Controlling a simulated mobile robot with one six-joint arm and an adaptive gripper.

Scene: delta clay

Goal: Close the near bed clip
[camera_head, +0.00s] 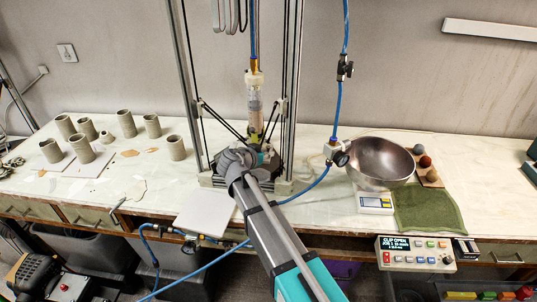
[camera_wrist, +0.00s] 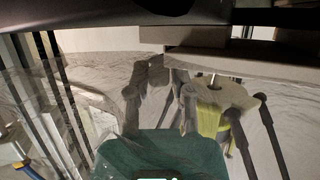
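The delta clay printer (camera_head: 187,75) stands at the back of the bench, its clay tube (camera_head: 254,98) hanging in the middle. My arm reaches in from the front, and my gripper (camera_head: 262,156) is between the uprights, low over the bed area. My wrist hides most of the bed and its near side, so I cannot make out the near clip. The control box (camera_head: 416,254) display reads "CLIP OPEN". In the wrist view, the print head (camera_wrist: 218,105) with a yellow-green part and dark rods is close by.
Grey clay cups (camera_head: 128,124) stand on the bench at left. A pale square board (camera_head: 205,212) lies at the front edge. A blue air hose (camera_head: 318,182) runs right of the printer. A metal bowl (camera_head: 380,160) sits on a scale (camera_head: 375,203), beside a green cloth (camera_head: 428,208).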

